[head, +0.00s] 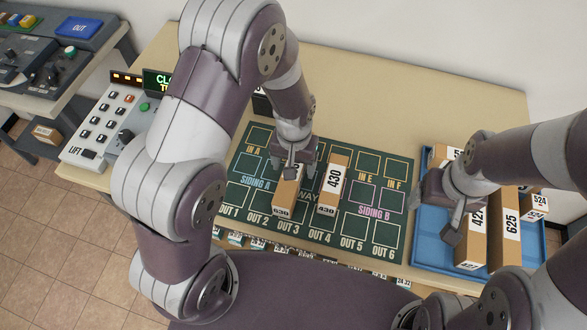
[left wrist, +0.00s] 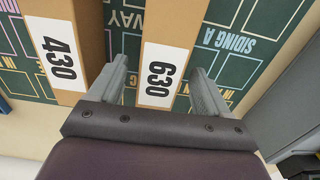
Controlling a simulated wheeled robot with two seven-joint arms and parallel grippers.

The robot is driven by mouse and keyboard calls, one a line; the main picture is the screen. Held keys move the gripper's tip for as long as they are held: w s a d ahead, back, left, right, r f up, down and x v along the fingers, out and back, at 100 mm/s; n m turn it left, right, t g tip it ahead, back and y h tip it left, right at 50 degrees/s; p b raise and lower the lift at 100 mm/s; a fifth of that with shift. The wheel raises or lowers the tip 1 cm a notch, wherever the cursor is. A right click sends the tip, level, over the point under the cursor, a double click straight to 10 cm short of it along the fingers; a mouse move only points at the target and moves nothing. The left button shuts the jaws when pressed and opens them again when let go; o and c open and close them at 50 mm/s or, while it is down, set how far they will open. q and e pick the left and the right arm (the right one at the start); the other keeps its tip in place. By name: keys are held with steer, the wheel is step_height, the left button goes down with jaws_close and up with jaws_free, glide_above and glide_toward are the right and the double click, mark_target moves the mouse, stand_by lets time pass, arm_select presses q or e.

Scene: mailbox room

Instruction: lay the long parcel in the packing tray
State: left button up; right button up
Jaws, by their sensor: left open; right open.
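Two long brown parcels lie on the dark green mat (head: 375,190): parcel 630 (head: 287,194) and parcel 430 (head: 334,186). The task does not say which parcel is meant. My left gripper (head: 296,163) is open over parcel 630. In the left wrist view, my left gripper (left wrist: 160,75) has one finger on each side of parcel 630 (left wrist: 157,45), with parcel 430 (left wrist: 58,50) to the left. A blue tray (head: 428,256), likely the packing tray, stands at the right. My right gripper (head: 436,220) is open over its left part, partly hidden by its own arm.
A control panel (head: 100,125) stands left of the mat.

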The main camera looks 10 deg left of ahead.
arm_select(q)
steer(key=shift+f, duration=0.65)
steer(key=shift+r, duration=0.1)
jaws_close()
